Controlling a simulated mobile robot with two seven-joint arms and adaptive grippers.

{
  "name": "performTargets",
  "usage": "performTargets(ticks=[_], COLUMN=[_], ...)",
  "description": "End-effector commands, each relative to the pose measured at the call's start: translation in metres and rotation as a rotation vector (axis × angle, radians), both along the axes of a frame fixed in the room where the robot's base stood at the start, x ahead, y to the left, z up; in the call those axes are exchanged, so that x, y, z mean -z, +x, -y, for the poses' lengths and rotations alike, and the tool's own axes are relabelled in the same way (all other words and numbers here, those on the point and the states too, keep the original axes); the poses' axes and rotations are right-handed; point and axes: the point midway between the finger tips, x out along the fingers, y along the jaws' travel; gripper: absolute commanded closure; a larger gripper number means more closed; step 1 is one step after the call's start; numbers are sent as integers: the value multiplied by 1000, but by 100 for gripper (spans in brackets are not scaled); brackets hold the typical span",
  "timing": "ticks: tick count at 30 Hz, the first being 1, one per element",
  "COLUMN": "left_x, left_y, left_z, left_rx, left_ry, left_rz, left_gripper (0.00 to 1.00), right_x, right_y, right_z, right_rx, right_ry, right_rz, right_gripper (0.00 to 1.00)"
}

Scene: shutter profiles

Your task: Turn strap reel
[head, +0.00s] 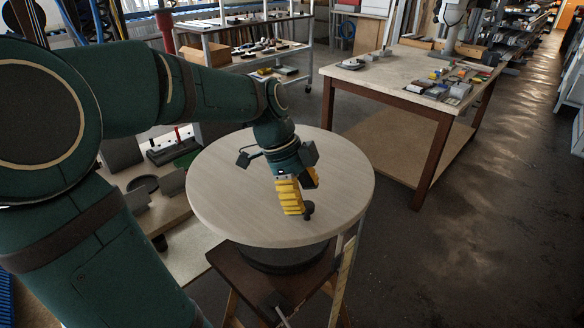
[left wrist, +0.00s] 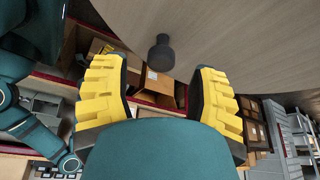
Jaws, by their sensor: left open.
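The strap reel shows as a round pale wooden disc (head: 235,195) lying flat on a dark round base. A small dark knob (head: 308,209) stands up near the disc's front right edge. My left gripper (head: 298,206), with yellow ribbed fingers, reaches down over the disc beside the knob. In the left wrist view the gripper (left wrist: 157,72) is open and empty. The knob (left wrist: 161,53) lies between the two fingers' lines, just past the tips, with clear gaps on both sides. The disc (left wrist: 225,35) fills the top of that view. My right gripper is not seen.
The reel sits on a brown wooden stand (head: 262,285). A workbench (head: 395,77) with small parts stands at the back right, and a shelf trolley (head: 245,62) behind. A low bench (head: 165,215) with dark items is at the left. The floor (head: 465,230) at right is clear.

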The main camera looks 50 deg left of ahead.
Motion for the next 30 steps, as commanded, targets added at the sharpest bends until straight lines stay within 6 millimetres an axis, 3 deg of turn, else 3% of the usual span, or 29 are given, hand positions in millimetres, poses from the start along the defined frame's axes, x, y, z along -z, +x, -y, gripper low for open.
performTargets(ticks=[6, 13, 18, 30], left_x=[-44, -75, -83, -84], left_y=[-8, -15, -17, -18], left_z=[-16, -27, -30, -30], left_rx=[0, 1, 2, 2], left_ry=[3, 2, 0, 0], left_rz=[5, 1, -2, -2], left_gripper=[41, 41, 41, 41], right_x=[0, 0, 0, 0], right_y=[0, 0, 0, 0], right_z=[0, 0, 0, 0], right_rx=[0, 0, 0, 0], right_ry=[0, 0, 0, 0], right_rz=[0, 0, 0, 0], right_gripper=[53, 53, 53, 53])
